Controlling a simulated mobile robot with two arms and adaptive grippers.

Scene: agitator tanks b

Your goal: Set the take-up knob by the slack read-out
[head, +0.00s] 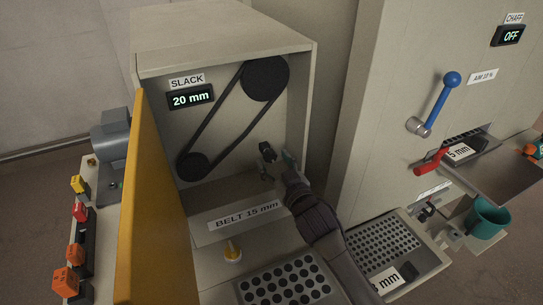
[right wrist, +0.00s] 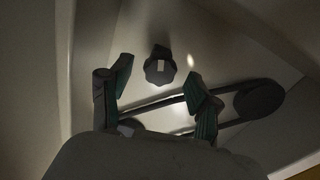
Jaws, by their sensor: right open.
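The slack read-out (head: 190,98) shows "20 mm" under a "SLACK" label inside the open housing. A label below the belt (head: 236,113) reads "BELT 15 mm" (head: 244,215). The dark take-up knob (head: 267,149) is on the housing's back wall, right of the belt, partly hidden by my right gripper (head: 279,164). In the right wrist view the knob (right wrist: 160,66) is dark and faceted with a pale mark. It stands just beyond the open, empty fingers of my right gripper (right wrist: 158,88), apart from them. My left gripper is not in view.
A yellow door (head: 155,200) stands open at the housing's left. At right are a blue-handled lever (head: 440,102), a red handle (head: 429,163) and a teal cup (head: 489,218).

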